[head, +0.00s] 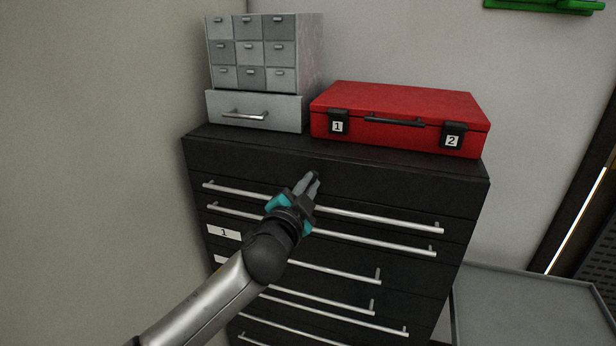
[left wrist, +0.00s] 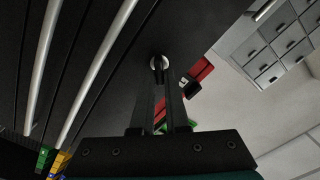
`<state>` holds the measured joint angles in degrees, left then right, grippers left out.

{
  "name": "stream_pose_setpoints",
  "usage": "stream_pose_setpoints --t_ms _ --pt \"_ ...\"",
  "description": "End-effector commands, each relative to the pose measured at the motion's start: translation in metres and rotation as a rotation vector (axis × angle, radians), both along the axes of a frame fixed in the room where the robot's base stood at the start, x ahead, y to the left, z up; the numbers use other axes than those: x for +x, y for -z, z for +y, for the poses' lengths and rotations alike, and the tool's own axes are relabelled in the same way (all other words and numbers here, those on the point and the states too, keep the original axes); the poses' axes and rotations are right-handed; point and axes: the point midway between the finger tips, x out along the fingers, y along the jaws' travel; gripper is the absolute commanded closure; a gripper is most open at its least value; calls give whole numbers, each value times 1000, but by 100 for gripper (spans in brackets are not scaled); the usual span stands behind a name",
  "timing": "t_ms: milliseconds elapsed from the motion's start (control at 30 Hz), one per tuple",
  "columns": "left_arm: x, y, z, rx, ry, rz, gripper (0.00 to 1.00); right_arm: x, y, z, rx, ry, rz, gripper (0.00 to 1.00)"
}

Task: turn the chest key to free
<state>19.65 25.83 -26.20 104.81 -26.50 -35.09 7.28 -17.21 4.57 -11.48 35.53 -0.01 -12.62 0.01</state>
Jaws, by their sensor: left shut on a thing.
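The black tool chest (head: 410,185) stands against the wall with several long silver drawer handles. My left gripper (head: 315,178) reaches to the plain top front panel of the chest, above the first handle. In the left wrist view my left gripper's fingers (left wrist: 160,72) are close together at a small round silver lock with the chest key (left wrist: 159,62) at its middle. The fingers are shut on the key. Most of the key is hidden by the fingers, so its turn angle is hard to tell. My right gripper is not in view.
On the chest top stand a grey small-drawer cabinet (head: 251,52) over a wider drawer unit (head: 285,115) and a red case (head: 400,105) with latches marked 1 and 2. A grey flat surface (head: 530,305) lies at the right. A wall is close on the left.

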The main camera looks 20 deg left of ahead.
Motion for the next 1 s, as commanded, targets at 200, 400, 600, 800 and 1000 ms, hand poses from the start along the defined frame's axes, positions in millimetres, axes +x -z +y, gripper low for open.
stream_pose_setpoints --t_ms 200,400,600,800,1000 --pt "0 0 -1 209 0 -6 100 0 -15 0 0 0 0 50" --pt "0 1 -2 393 1 -13 100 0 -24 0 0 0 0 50" --pt "0 3 -3 552 1 -19 100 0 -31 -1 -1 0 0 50" --pt "0 4 -2 668 1 -23 100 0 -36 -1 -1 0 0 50" --pt "0 5 -2 735 1 -26 100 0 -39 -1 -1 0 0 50"
